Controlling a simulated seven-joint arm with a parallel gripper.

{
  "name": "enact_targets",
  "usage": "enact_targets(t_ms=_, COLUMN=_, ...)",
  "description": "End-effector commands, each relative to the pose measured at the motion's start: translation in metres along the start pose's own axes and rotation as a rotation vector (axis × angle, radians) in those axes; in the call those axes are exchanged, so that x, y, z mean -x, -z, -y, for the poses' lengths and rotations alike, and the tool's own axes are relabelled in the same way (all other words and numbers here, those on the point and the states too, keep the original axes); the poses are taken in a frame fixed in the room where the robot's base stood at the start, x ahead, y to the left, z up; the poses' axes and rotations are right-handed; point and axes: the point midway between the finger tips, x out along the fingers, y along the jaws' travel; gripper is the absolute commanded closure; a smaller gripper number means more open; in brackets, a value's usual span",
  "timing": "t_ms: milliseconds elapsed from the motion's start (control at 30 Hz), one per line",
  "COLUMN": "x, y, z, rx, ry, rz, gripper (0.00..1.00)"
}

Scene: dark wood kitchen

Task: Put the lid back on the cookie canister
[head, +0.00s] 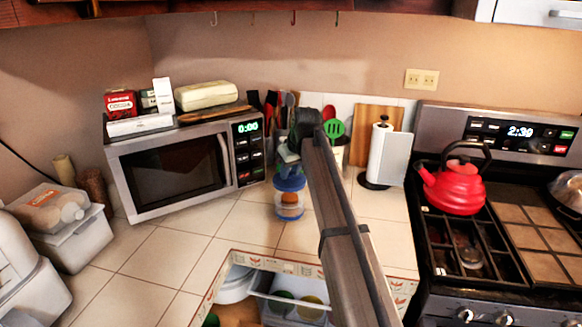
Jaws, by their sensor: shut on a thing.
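The cookie canister (289,203) is a small clear jar with blue bands and orange-brown contents. It stands upright on the tiled counter in front of the utensils. My gripper (288,156) is above the canister, partly hidden behind my arm, and points down. It is shut on the lid (287,171), a small bluish piece at the fingertips, right over the canister's top. The lid is small and partly covered, so I cannot tell whether it touches the rim.
A microwave (182,166) with boxes on top stands left of the canister. A paper towel roll (389,157) and the stove with a red kettle (454,190) are to the right. Utensils stand close behind. An opening in the counter (262,262) lies in front.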

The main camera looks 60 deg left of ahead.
Motion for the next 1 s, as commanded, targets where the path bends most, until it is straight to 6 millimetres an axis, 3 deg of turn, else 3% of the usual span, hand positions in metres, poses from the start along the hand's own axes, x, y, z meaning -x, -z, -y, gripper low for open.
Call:
enact_targets(t_ms=500, x=-0.035, y=-0.015, z=0.000, rx=0.000, ry=0.000, rz=-0.001, gripper=0.97)
enact_targets(t_ms=1000, x=-0.039, y=-0.016, z=0.000, rx=0.000, ry=-0.001, rz=-0.001, gripper=0.97)
